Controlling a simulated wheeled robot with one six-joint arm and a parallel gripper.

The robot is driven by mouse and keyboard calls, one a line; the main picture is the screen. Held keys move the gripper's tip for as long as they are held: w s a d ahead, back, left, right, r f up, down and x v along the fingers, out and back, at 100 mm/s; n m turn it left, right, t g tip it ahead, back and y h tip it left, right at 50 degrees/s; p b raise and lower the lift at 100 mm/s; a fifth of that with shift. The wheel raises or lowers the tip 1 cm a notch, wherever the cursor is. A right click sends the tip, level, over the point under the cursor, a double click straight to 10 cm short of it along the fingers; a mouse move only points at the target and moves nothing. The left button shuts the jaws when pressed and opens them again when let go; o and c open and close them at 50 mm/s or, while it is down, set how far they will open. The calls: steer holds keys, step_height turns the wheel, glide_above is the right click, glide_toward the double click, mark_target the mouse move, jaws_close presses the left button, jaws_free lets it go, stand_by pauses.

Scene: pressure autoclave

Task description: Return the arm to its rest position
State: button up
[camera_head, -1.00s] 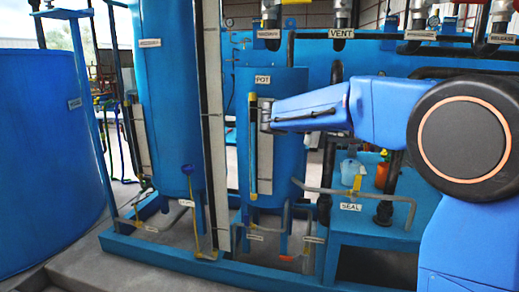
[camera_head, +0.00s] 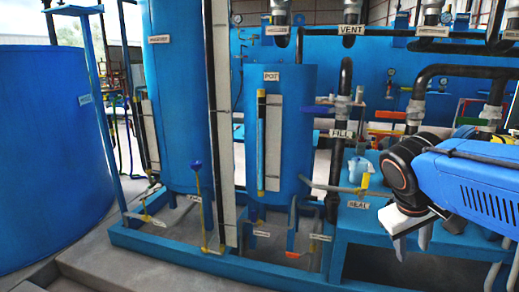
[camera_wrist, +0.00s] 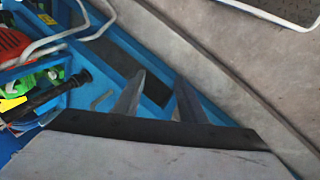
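My arm (camera_head: 470,180) reaches in from the right edge in the head view, its wrist over the blue skid near the SEAL label. My gripper (camera_head: 402,236) hangs below the wrist there, and its fingertips are hard to make out. In the wrist view, the two grey fingers of my gripper (camera_wrist: 160,77) stand apart with nothing between them. Below them are the blue frame (camera_wrist: 205,100) and the grey floor.
The blue POT tank (camera_head: 290,130) stands left of my arm. A white-and-blue jug (camera_head: 358,170) is close to my wrist on the left. VENT and FILL pipes (camera_head: 346,75) rise behind. Grey floor (camera_head: 150,262) is open at front left.

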steer(key=s+a+f+m+t+y, duration=0.1)
steer(key=s+a+f+t+y, duration=0.1)
steer(key=s+a+f+y, duration=0.2)
steer(key=s+a+f, duration=0.1)
steer(key=s+f, duration=0.2)
steer(key=s, duration=0.1)
steer(key=shift+s+a+f+m, duration=0.15)
steer(key=shift+a+m, duration=0.25)
stand_by(0.4)
